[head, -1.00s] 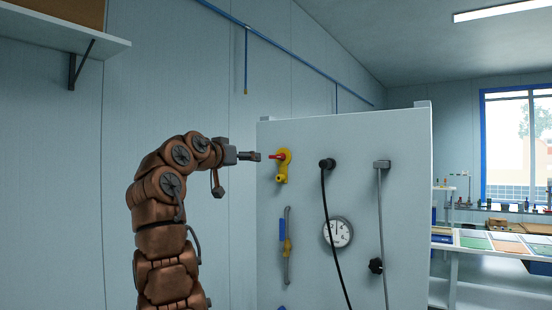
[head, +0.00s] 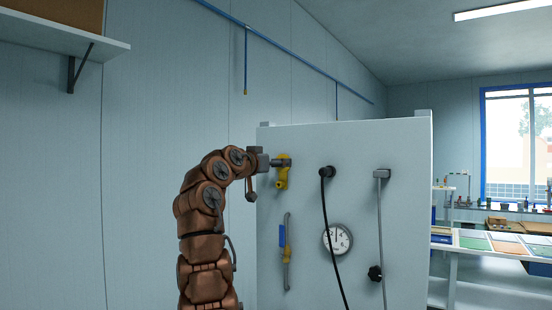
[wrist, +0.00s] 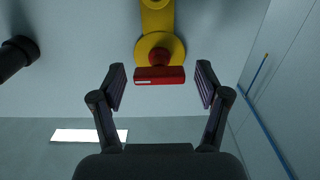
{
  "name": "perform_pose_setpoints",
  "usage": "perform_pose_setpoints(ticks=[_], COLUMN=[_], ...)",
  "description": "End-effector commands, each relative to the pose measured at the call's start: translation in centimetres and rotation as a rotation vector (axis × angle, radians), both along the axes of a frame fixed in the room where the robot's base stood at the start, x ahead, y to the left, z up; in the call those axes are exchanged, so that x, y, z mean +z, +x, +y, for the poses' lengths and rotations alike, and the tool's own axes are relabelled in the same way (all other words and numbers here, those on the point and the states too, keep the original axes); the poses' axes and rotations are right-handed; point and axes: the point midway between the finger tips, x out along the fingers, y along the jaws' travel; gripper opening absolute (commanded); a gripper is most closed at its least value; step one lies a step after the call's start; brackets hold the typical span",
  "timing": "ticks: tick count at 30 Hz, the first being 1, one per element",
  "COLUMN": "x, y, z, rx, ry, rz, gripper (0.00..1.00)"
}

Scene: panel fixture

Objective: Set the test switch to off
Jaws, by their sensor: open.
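A yellow switch body (head: 283,178) is mounted at the upper left of the pale panel. I see no label on it. In the wrist view its yellow round base (wrist: 177,47) carries a red handle (wrist: 160,76), which lies crosswise. My gripper (wrist: 160,87) is open, with one finger on each side of the red handle. The handle is at the fingertips, with a gap to each finger. In the head view my gripper (head: 276,162) is in front of the switch and hides the red handle.
The panel (head: 355,170) also carries a black hose fitting (head: 326,172), a grey hose fitting (head: 381,174), a round gauge (head: 338,239), a black knob (head: 375,273) and a blue-handled valve (head: 283,236) below the switch.

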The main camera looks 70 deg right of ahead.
Motion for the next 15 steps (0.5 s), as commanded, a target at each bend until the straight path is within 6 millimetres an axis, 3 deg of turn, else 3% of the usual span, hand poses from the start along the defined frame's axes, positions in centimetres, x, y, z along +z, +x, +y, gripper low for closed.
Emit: perform_pose_setpoints(ticks=[10, 15], x=[0.05, 0.05], y=[-0.17, -0.17], z=[-0.61, -0.60], rx=[0.001, 0.000], ry=[-0.002, -0.002], rz=[-0.001, -0.001], gripper=[0.74, 0.56])
